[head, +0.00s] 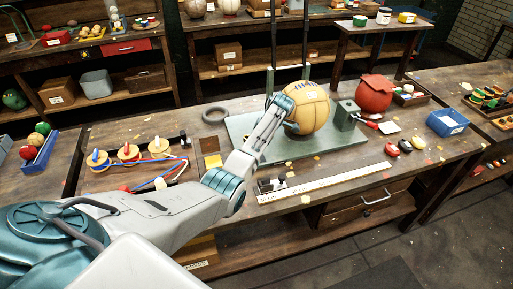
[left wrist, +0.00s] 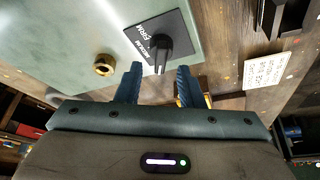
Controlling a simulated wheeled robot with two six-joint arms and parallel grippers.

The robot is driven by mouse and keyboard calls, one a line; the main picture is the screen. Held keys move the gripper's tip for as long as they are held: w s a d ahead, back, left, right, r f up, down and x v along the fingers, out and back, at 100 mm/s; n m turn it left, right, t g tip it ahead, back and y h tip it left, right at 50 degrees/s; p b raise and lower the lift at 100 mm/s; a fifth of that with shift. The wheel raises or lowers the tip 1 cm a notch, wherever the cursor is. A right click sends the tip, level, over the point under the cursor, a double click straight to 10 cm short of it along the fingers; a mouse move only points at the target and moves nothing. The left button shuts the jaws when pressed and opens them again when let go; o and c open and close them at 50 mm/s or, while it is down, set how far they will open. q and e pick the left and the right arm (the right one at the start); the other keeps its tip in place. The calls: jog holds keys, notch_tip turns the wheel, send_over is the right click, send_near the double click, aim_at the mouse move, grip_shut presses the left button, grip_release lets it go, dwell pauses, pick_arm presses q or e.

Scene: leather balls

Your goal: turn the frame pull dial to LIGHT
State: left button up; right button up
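The dial is a black knob (left wrist: 161,48) on a black square plate (left wrist: 143,38) in the left wrist view. White lettering on the plate reads FIRM and what looks like MEDIUM; I cannot read LIGHT. I cannot tell clearly which mark the knob points at. My left gripper (left wrist: 160,70) is open, its two blue fingers apart, with the knob just beyond and between the fingertips; contact cannot be told. In the head view my left gripper (head: 284,112) is beside the yellow ball (head: 308,108), and the dial is hidden there. My right gripper is not in view.
A pale green base plate (head: 335,136) lies under the ball, with a brass fitting (left wrist: 103,65) near the dial. A green block (head: 345,115) and red pouch (head: 374,93) stand to the right. Wooden spools (head: 128,152) sit left.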

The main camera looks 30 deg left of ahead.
pick_arm(q)
jog(key=b+v, duration=0.2)
jog(key=v, duration=0.6)
